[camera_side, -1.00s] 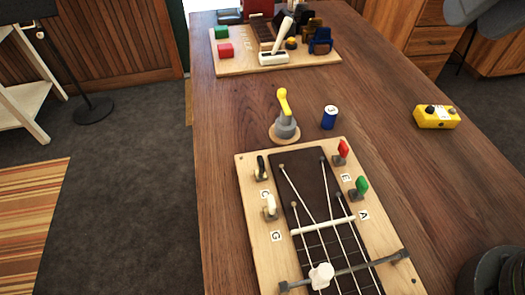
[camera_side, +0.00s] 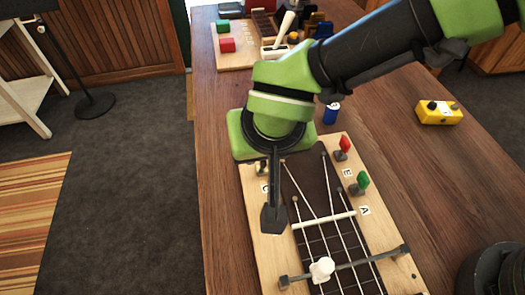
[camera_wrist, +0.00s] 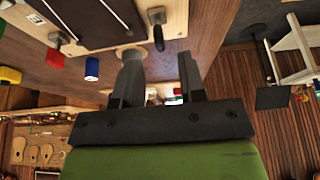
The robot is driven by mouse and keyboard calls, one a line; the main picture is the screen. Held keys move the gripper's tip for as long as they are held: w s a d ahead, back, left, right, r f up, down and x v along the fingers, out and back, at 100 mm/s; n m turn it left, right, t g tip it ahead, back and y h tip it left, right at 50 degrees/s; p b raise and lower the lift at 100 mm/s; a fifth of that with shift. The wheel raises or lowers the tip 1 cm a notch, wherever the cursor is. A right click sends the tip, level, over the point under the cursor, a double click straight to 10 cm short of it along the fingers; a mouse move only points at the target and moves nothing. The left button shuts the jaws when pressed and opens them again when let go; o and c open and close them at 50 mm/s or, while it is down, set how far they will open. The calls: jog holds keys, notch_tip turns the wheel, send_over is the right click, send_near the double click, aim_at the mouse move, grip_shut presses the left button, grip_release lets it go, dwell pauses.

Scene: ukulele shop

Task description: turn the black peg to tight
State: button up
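The black peg (camera_wrist: 158,38) shows in the wrist view on its small grey mount at the edge of the pale headstock board (camera_wrist: 172,19). My gripper (camera_wrist: 159,57) is open, with its two fingers apart and nothing between them. In the wrist view the black peg lies just beyond the fingertips, in line with the gap; I see no contact. In the side view my arm hangs over the board's far left corner and covers most of the black peg and the white peg. The red peg (camera_side: 344,146) and green peg (camera_side: 361,182) stand on the right edge.
A yellow pedal (camera_side: 438,112) sits to the right on the wooden table. A second board (camera_side: 235,61) with blocks and a lever lies at the back. The string-winder device by the can is hidden.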

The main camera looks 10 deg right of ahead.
jog(key=x, duration=0.5)
jog(key=shift+c, duration=0.2)
grip_shut()
